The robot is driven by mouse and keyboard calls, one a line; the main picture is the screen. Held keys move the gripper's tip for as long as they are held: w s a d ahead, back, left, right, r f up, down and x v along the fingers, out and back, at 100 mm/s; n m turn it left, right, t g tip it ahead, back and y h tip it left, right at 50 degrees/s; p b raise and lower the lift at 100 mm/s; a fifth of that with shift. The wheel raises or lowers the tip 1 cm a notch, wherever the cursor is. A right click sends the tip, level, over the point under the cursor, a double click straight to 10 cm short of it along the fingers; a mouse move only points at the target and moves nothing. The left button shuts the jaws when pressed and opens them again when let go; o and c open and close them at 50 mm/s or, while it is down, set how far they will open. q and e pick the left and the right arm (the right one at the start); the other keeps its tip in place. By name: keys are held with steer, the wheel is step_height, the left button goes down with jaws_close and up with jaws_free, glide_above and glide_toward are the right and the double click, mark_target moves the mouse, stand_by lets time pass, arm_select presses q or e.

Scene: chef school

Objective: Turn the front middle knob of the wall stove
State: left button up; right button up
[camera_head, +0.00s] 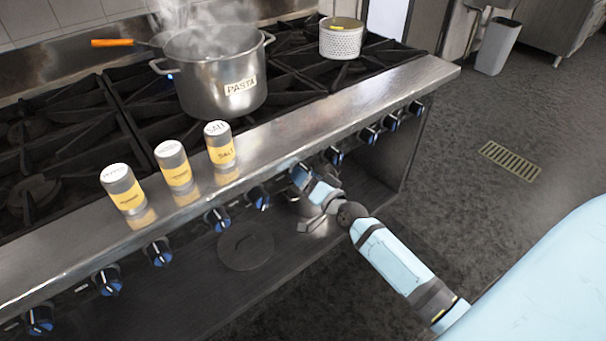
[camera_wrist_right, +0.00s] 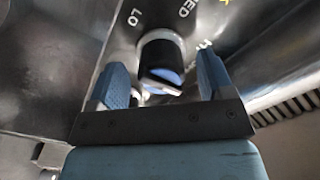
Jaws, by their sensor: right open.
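The wall stove (camera_head: 330,108) runs diagonally across the head view, with a row of dark knobs along its front. My right gripper (camera_head: 303,177) is at a knob position near the middle of that row, and it hides the knob there. In the right wrist view, my gripper (camera_wrist_right: 162,80) is open, with one blue-padded finger on each side of a dark knob (camera_wrist_right: 160,60) with a blue face. I cannot tell whether either finger touches it. Printed marks "LO" and "MED" show around the knob. My left gripper is not in view.
A steaming pasta pot (camera_head: 222,85) stands on the burners, with a perforated white pot (camera_head: 341,40) behind right. Several shakers, including a salt shaker (camera_head: 220,146), stand on the front ledge. Below are a dark round lid (camera_head: 245,247) and shelf.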

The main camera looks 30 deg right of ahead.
steer(key=s, duration=1.1)
steer(key=shift+s+d, duration=0.35)
steer(key=shift+d, duration=0.1)
steer(key=s+a+f+n+g+y, duration=0.1)
steer(key=s+a+f+n+g, duration=0.4)
steer(key=a, duration=0.5)
steer(key=s+a+f+n+g+y, duration=0.1)
steer(key=s+a+f+n+g, duration=0.1)
steer(key=s+a+n, duration=0.6)
arm_select(q)
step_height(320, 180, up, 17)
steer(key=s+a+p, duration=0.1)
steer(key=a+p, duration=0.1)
steer(key=p, duration=2.1)
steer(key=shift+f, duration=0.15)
arm_select(e)
step_height(320, 180, up, 16)
steer(key=m, duration=0.1)
steer(key=shift+s+d+r+m, duration=0.15)
steer(key=shift+s+d+m, duration=0.1)
steer(key=shift+m, duration=0.15)
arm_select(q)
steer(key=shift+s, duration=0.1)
